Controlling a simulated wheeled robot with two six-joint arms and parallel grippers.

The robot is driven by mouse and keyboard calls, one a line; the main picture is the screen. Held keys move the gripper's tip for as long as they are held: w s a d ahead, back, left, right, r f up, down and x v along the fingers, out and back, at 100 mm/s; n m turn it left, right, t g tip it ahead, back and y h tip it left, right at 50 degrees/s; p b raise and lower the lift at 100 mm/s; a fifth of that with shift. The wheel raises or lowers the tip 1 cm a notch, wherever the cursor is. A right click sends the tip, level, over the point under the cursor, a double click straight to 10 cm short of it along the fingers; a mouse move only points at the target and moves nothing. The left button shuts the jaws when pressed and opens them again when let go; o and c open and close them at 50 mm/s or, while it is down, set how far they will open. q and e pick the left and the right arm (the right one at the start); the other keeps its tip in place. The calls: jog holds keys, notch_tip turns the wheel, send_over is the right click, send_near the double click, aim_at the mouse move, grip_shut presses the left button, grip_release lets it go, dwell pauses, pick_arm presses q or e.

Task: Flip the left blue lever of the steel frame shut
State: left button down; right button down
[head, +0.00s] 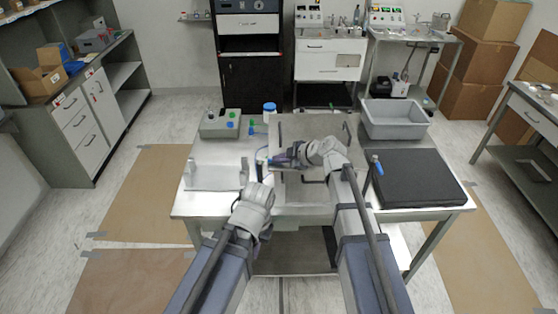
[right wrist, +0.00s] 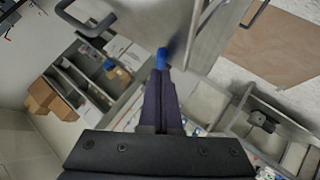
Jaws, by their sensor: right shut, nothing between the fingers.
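The steel frame (head: 308,128) is a flat metal plate with black handles in the middle of the table; part of it also shows in the right wrist view (right wrist: 208,40). My right gripper (head: 272,161) reaches over the frame and points left, at the frame's left edge. Its dark fingers are shut and empty in the right wrist view (right wrist: 164,75). The blue lever (right wrist: 162,57) shows right at their tips; I cannot tell whether they touch. In the head view, the right hand partly hides this area. My left gripper (head: 258,222) is in front of the table's near edge, its fingers mostly hidden.
A box with green and blue knobs (head: 220,124) and a blue-capped jar (head: 269,108) stand at the back left. A low tray (head: 214,178) is at the left. A grey bin (head: 395,119) and a black pad (head: 418,180) occupy the right side.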

jog(key=shift+w+d+f+n+g+y+b, duration=0.2)
jog(key=shift+w+f+n+g+y+b, duration=0.15)
jog(key=shift+w, duration=0.3)
jog(key=shift+w+d+n+g, duration=0.1)
jog(key=shift+w+n+g, duration=0.1)
jog(key=shift+n+g, duration=0.05)
jog(key=shift+r, duration=0.1)
jog(key=shift+s, duration=0.1)
jog(key=shift+s+a, duration=0.2)
jog(key=shift+s, duration=0.2)
jog(key=shift+a, duration=0.15)
